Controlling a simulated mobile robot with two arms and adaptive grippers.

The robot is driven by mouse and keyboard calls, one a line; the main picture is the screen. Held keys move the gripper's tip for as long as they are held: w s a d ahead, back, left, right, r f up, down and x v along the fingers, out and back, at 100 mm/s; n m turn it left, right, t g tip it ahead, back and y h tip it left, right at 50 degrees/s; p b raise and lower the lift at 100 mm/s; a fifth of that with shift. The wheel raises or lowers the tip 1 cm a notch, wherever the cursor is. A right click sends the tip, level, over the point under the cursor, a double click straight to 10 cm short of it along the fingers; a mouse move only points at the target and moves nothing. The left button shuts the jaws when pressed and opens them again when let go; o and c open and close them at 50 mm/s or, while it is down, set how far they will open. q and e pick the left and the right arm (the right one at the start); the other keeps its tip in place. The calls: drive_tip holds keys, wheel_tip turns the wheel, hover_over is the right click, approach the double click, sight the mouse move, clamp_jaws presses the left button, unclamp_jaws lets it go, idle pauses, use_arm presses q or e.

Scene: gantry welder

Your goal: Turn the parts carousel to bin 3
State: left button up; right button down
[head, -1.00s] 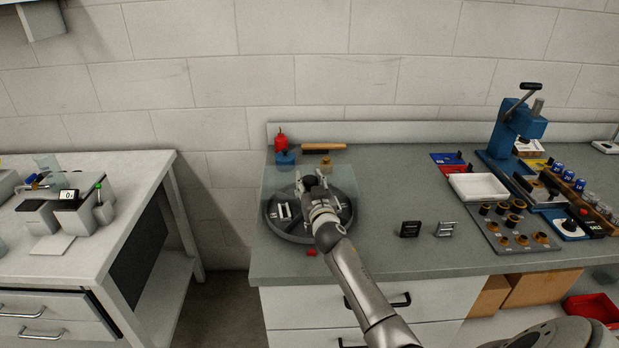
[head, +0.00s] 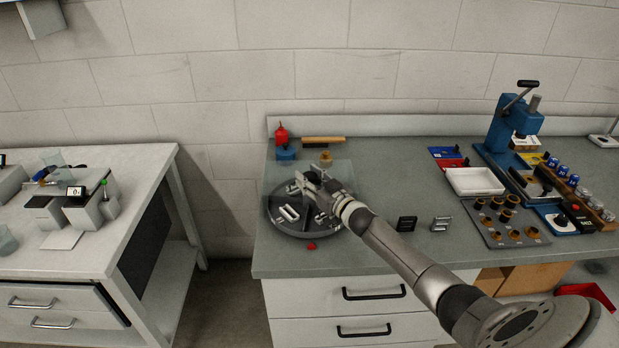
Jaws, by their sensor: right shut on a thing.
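The parts carousel (head: 307,234) is a round dark grey tray on the left part of the grey workbench. It is divided into bins, and some hold small light metal parts. A small red marker (head: 311,246) lies on the bench at its front edge. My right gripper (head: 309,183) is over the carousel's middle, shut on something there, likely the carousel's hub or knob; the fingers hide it. The arm covers the carousel's right side. Bin numbers cannot be read. My left gripper is out of view.
Behind the carousel stand a red-and-blue bottle (head: 282,142), a wooden-handled tool (head: 322,140) and a brass piece (head: 325,158). To the right are two small dark and grey blocks (head: 407,223), a white tray (head: 474,181) and a blue press (head: 514,126).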

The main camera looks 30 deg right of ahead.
drive_tip(key=shift+y, duration=0.3)
idle(0.4)
drive_tip(key=c, duration=0.9)
unclamp_jaws()
drive_tip(key=s+d, duration=0.1)
drive_tip(key=s, duration=1.1)
drive_tip(key=shift+d, duration=0.15)
